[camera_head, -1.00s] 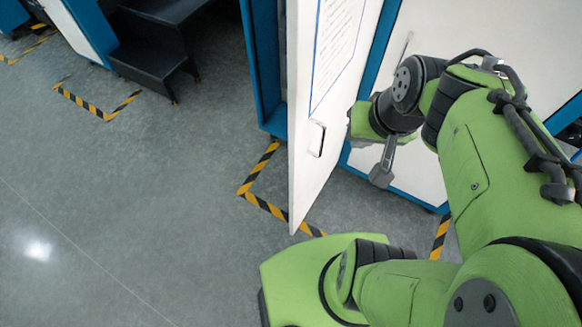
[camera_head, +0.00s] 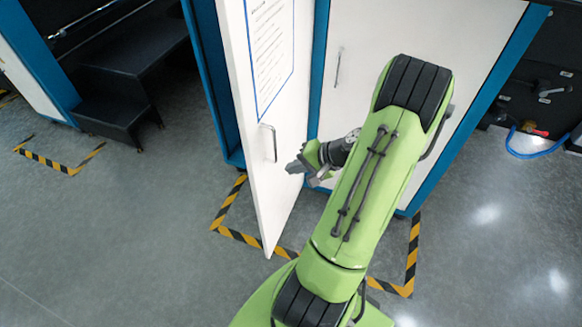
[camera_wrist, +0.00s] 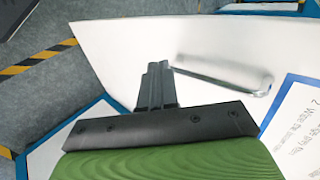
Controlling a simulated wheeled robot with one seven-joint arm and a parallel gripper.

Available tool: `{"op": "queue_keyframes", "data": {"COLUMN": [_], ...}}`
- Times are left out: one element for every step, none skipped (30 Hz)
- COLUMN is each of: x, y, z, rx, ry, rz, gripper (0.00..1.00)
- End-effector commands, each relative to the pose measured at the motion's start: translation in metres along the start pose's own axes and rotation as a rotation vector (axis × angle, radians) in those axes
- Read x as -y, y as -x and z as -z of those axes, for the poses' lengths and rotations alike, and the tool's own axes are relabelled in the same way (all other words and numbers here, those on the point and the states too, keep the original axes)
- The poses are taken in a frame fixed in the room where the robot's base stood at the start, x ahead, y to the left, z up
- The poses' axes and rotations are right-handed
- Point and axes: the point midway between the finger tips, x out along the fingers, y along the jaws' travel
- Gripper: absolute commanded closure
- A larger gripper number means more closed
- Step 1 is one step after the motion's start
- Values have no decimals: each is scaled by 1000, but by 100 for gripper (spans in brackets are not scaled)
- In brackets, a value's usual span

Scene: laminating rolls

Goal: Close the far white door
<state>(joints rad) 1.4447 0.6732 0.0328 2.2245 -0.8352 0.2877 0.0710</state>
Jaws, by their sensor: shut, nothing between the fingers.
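The open white door (camera_head: 260,185) stands swung out from a blue-framed cabinet, left of centre in the head view. A paper sheet and a metal handle (camera_head: 268,142) are on its face towards me. My gripper (camera_head: 291,167) is shut and empty at that face, just below and right of the handle. In the wrist view, the shut fingers (camera_wrist: 156,85) overlap the white door panel (camera_wrist: 130,45), with the handle (camera_wrist: 225,74) to their right. I cannot tell whether the fingertips touch the door.
A closed white door (camera_head: 375,40) is right of the open one. Yellow-black floor tape (camera_head: 232,236) runs around the cabinet's foot. Dark steps (camera_head: 125,75) stand at the upper left. A blue hose (camera_head: 530,153) hangs at the right. The left floor is clear.

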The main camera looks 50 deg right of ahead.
Motion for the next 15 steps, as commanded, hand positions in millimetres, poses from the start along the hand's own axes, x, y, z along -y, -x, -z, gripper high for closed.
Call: {"op": "queue_keyframes", "data": {"x": [-2, -2, -2, -2, -2, -2, -2, 1, 8, 12, 15, 18, 21, 23, 25], "y": [-14, -20, -29, -36, -42, -51, -58, -62, -67, -70, -73, -77, -79, -81, -83], "z": [-1, -1, -1, -1, -1, -1, -1, -1, -1, -1, -1, -1, -1, -1, -1], "rx": [5, 5, 6, 5, 5, 5, 5, 4, 3, 2, 2, 2, 2, 1, 1], "ry": [1, 1, 2, 2, 1, 2, 1, 4, 6, 6, 6, 4, 4, 3, 3], "rz": [0, 0, 0, -1, -1, 0, -1, -1, -1, 0, -1, -2, -2, -2, -2], "gripper": [100, 100, 100, 100, 100, 100, 100, 100, 100, 100, 100, 100, 100, 100, 100]}}
